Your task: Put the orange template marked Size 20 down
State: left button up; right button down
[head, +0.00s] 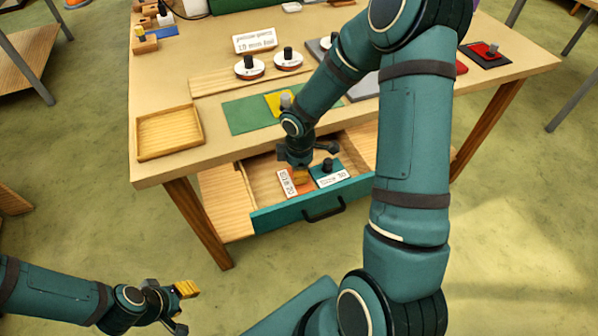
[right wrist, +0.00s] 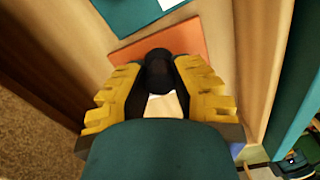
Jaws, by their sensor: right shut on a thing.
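The orange template (head: 304,186) is in the open drawer, low over or on its floor; I cannot tell if it touches. Its white label (head: 287,183) reads Size 20. My right gripper (head: 301,175) reaches down into the drawer and is shut on the template's black knob. In the right wrist view the yellow fingers (right wrist: 160,88) stand either side of the knob (right wrist: 158,68), with the orange plate (right wrist: 188,38) beneath. The teal template (head: 323,169) marked Size 30 lies beside it on the right. My left gripper (head: 186,290) is away at the lower left; its finger gap is unclear.
The drawer's teal front (head: 275,214) and its walls are close around my right gripper. On the table (head: 165,95) above are a wooden tray (head: 168,132), a green mat (head: 245,115) with a yellow piece (head: 274,102), and round knobbed templates (head: 250,68). Drawer floor is bare left of the label.

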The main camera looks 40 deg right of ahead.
jog(key=c, duration=0.9)
grip_release()
jog(key=shift+o, duration=0.2)
notch_tip(320, 180, up, 12)
jog(key=p, duration=0.3)
jog(key=shift+s, duration=0.15)
